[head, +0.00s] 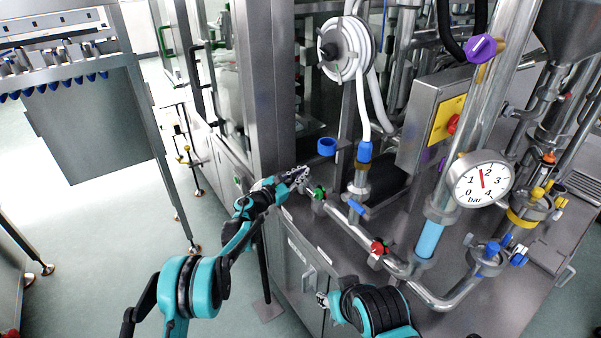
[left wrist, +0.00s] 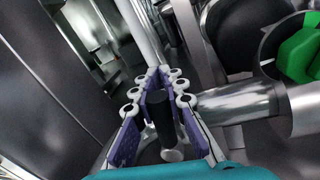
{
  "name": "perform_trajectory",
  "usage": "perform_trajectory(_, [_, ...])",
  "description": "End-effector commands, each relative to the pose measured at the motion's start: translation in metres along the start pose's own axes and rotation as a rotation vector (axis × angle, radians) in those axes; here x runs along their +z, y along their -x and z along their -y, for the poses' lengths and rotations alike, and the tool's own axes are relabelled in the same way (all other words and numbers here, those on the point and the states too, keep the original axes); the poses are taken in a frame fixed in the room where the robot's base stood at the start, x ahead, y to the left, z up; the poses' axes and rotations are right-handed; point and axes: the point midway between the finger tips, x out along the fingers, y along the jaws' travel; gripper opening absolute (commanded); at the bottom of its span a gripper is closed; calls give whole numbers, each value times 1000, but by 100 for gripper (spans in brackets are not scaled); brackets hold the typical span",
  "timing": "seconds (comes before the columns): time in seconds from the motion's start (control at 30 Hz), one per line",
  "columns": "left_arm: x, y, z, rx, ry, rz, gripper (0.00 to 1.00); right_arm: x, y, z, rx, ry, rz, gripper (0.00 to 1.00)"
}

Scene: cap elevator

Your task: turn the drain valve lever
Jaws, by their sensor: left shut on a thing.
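My left gripper (head: 301,174) reaches in from the left to the end of the steel drain pipe, beside a green valve part (head: 319,193). In the left wrist view, its purple-padded fingers (left wrist: 161,95) are shut around a dark lever handle (left wrist: 163,118), with a round metal end showing below. The green part (left wrist: 301,50) is at the right there, on the steel fitting. In the head view the lever is mostly hidden by the fingers. My right gripper (head: 322,299) is low in front of the cabinet, small and partly turned away; its opening is unclear.
The steel pipe (head: 345,228) runs right past a blue lever (head: 357,207) and a red valve (head: 378,248). A blue cup-like part (head: 327,146) and a hose reel (head: 346,49) are behind. A pressure gauge (head: 482,179) stands right. Open floor lies left.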

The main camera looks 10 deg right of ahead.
Motion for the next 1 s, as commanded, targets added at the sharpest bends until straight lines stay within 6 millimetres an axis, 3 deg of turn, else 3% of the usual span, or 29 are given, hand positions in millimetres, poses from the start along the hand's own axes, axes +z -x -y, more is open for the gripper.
perform_trajectory(0.5, [-1,4,21,0,-319,64,0,3,-4,0,0,0,0,40])
perform_trajectory(1.0, [-2,5,24,-1,-383,76,0,3,-4,0,0,0,0,40])
